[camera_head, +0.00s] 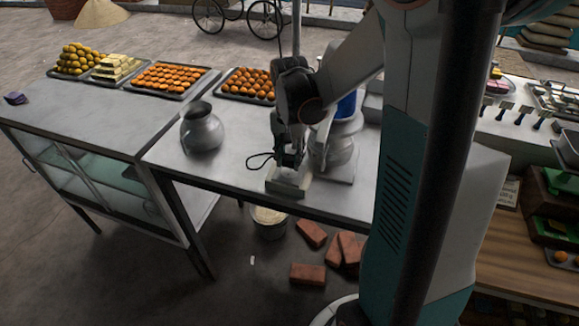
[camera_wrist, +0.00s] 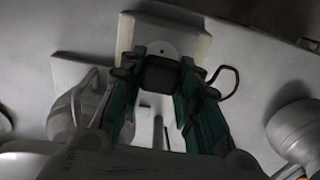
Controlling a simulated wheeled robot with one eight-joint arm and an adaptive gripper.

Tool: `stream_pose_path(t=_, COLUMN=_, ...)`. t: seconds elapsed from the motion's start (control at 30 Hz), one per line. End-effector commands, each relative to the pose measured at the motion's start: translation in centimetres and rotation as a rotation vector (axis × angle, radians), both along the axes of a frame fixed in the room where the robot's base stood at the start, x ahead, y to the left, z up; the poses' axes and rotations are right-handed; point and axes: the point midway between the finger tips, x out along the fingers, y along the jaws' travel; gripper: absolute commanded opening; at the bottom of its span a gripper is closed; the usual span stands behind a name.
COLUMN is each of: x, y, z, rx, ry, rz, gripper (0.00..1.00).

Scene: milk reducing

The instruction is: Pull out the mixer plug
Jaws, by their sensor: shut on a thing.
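The black mixer plug (camera_wrist: 160,74) is between my gripper's two green-lined fingers in the wrist view. My gripper (camera_wrist: 158,84) is shut on it. The plug is over the pale socket board (camera_wrist: 190,42); I cannot tell whether its pins are in the socket. A black cable (camera_wrist: 236,82) loops out to the right of the fingers. In the head view my gripper (camera_head: 290,160) points down at the socket board (camera_head: 288,184) near the table's front edge, and hides the plug. The steel mixer (camera_head: 338,152) stands just right of it, partly hidden by my arm.
A metal pot (camera_head: 202,132) stands on the steel table (camera_head: 236,165) to the left. Trays of orange sweets (camera_head: 170,77) line the back. A bucket (camera_head: 270,221) and several bricks (camera_head: 308,273) are on the floor below.

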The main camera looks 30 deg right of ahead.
Motion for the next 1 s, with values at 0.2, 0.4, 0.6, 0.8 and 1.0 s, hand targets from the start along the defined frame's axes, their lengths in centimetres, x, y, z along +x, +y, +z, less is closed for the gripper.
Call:
stream_pose_path(t=0.2, x=0.0, y=0.0, z=0.9, rx=0.0, ry=0.0, rz=0.0, gripper=0.0)
stream_pose_path(t=0.4, x=0.0, y=0.0, z=1.6, rx=0.0, ry=0.0, rz=0.0, gripper=0.0)
stream_pose_path(t=0.6, x=0.0, y=0.0, z=2.3, rx=0.0, ry=0.0, rz=0.0, gripper=0.0)
stream_pose_path(t=0.8, x=0.0, y=0.0, z=3.0, rx=0.0, ry=0.0, rz=0.0, gripper=0.0)
stream_pose_path(t=1.0, x=0.0, y=0.0, z=2.9, rx=0.0, ry=0.0, rz=0.0, gripper=0.0)
